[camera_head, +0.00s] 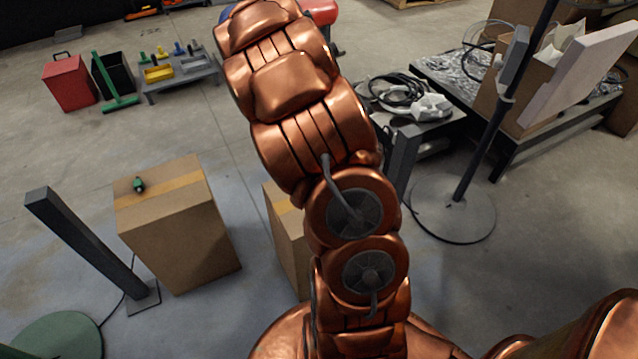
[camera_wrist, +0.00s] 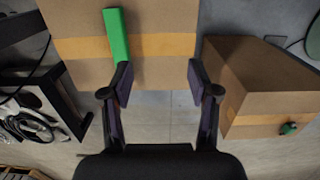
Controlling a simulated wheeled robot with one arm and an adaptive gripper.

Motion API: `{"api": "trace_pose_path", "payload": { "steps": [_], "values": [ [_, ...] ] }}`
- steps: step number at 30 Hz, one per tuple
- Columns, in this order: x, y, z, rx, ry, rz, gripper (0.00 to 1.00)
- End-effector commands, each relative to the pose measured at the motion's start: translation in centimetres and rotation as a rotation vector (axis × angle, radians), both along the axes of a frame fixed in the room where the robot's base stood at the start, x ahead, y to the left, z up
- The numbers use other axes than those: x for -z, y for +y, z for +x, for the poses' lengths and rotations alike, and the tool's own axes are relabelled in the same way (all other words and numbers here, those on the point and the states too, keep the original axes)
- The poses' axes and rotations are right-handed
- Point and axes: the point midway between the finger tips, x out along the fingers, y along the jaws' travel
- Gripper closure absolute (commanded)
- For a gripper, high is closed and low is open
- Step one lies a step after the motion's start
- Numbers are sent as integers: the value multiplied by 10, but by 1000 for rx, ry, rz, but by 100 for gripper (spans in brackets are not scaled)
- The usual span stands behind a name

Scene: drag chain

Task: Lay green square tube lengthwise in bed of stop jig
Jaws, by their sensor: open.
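The green square tube (camera_wrist: 117,36) lies on top of a cardboard box (camera_wrist: 75,20) in the wrist view, crossing its orange tape strip. My gripper (camera_wrist: 159,75) is open, with nothing between its fingers. Its left fingertip appears at the near end of the tube; I cannot tell whether they touch. The right finger is well to the right of the tube. In the head view my arm covers the gripper and most of a taped box (camera_head: 284,235), and the tube does not show. I cannot make out the stop jig in either view.
Another cardboard box (camera_head: 180,235) stands at the left with a small green and black item (camera_head: 139,185) on it. A dark post (camera_head: 85,240) stands beside it. A cable-covered table (camera_head: 420,125) and a round-based stand (camera_head: 460,205) are at the right.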

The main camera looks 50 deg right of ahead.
Motion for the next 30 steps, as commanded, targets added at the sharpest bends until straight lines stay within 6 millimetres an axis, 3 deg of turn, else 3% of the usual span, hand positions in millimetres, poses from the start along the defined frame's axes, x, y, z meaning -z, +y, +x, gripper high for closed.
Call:
{"api": "trace_pose_path", "payload": {
  "steps": [1, 6, 12, 30],
  "values": [
    [4, -16, 3, 9, -1, 1, 40],
    [28, -58, 16, 14, -33, -8, 40],
    [49, -84, 23, 11, -59, -9, 40],
    [87, -92, 26, 11, -66, -11, 40]
  ]
}}
